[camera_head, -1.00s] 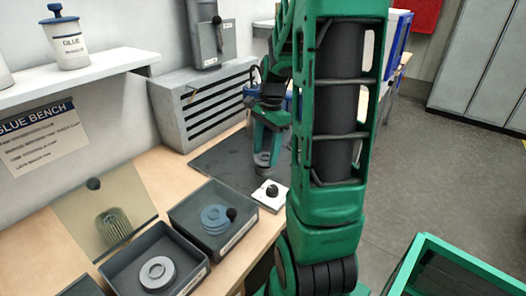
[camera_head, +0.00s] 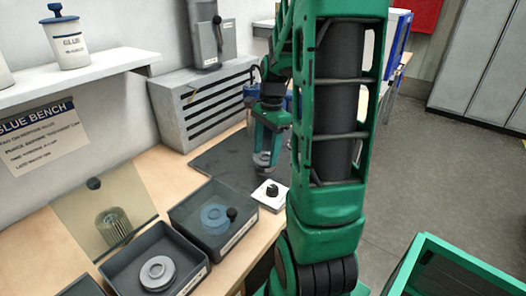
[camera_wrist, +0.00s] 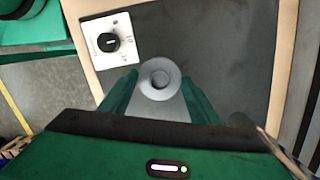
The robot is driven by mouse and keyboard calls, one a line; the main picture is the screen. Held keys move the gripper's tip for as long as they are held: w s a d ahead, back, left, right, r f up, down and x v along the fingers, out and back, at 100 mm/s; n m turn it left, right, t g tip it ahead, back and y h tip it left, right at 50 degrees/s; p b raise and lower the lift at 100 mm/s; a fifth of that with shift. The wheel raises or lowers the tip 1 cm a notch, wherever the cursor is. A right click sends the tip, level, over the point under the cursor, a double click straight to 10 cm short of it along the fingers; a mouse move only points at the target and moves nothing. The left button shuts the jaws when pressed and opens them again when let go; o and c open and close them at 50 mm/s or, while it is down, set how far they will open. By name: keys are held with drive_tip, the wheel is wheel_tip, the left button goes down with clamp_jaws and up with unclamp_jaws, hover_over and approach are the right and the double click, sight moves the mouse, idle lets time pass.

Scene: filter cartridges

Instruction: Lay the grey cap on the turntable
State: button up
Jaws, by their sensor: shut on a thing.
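My gripper (camera_head: 264,157) is low over a dark mat (camera_head: 215,160) on the bench, pointing down. It is shut on the grey cap, a round piece with a raised ring, which shows between the fingertips in the wrist view (camera_wrist: 160,78). In the head view the cap is small and partly covered by the fingers. I cannot tell whether it touches what lies below. I cannot make out a separate turntable; the cap and fingers may hide it.
A grey slatted box (camera_head: 203,104) stands behind.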

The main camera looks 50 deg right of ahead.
drive_tip(key=shift+f, duration=0.45)
drive_tip(key=o, duration=1.1)
wheel_tip(320, 180, up, 11)
drive_tip(key=d, duration=0.1)
drive_tip(key=shift+d+f, duration=0.15)
drive_tip(key=s+a+f+n, duration=0.2)
drive_tip(key=s+a+n, duration=0.4)
drive_tip(key=s+n, duration=0.1)
drive_tip(key=s+a+f+n+h, duration=0.1)
drive_tip(key=s+a+f+n, duration=0.2)
drive_tip(key=s+a+n, duration=0.3)
drive_tip(key=s, duration=0.3)
drive_tip(key=shift+s+a+f+n, duration=0.15)
drive_tip(key=shift+s+f+n, duration=0.05)
drive_tip(key=shift+s+n, duration=0.2)
